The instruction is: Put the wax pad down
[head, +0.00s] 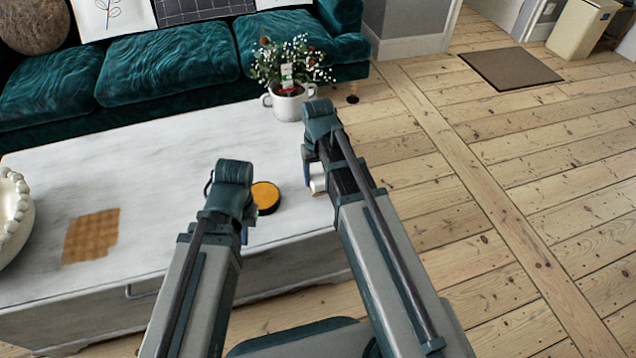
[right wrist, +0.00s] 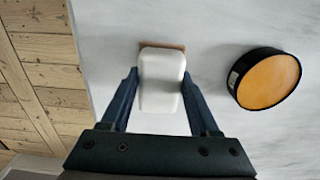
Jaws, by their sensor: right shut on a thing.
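The wax pad, a white rounded block with a brown face at its far end, shows between my right gripper's fingers (right wrist: 160,84) in the right wrist view. My right gripper is shut on the pad's white body (right wrist: 160,72). In the head view the pad (head: 318,184) shows partly beside my right wrist, over the table's right end. I cannot tell whether its brown face touches the table top. My left gripper (head: 244,232) is over the table's front edge; my arm hides most of its fingers, so its opening is unclear.
A round black tin with orange contents (head: 265,196) stands on the white table (head: 150,180) between my grippers; it is right of the pad in the wrist view. A brown patch (head: 91,236), beaded bowl (head: 12,215) and potted plant (head: 288,104) are also there. The table's middle is clear.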

